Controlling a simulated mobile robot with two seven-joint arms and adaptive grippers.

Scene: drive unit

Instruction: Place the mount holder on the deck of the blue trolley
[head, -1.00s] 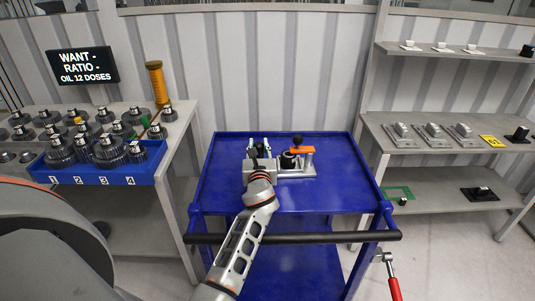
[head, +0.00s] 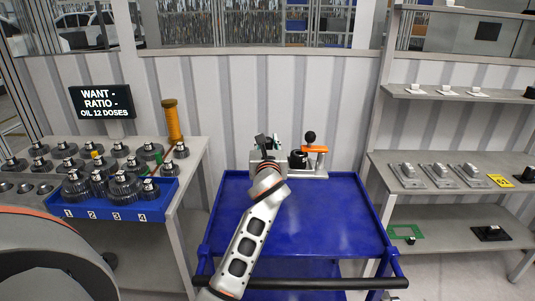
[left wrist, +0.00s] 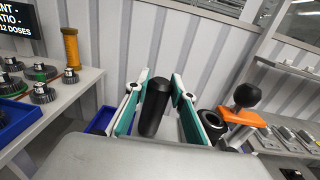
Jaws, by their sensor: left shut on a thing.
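The mount holder (head: 308,172) is a grey metal base with an orange clamp (head: 314,149), a black knob and a dark round part. My left gripper (head: 266,147) is shut on it at its left end, in front of the wall. In the left wrist view, the teal-and-white fingers (left wrist: 156,105) stand on either side of a black upright cylinder, with the orange clamp (left wrist: 243,117) to the right. In the head view the holder overlaps the far edge of the blue trolley (head: 330,220); I cannot tell its height over the deck. My right gripper is out of view.
The trolley deck is otherwise bare, with a dark handle bar (head: 310,284) along its near side. At left, a table holds gears and a blue bin (head: 115,208). At right, a shelf (head: 450,190) carries metal fixtures and a yellow tag.

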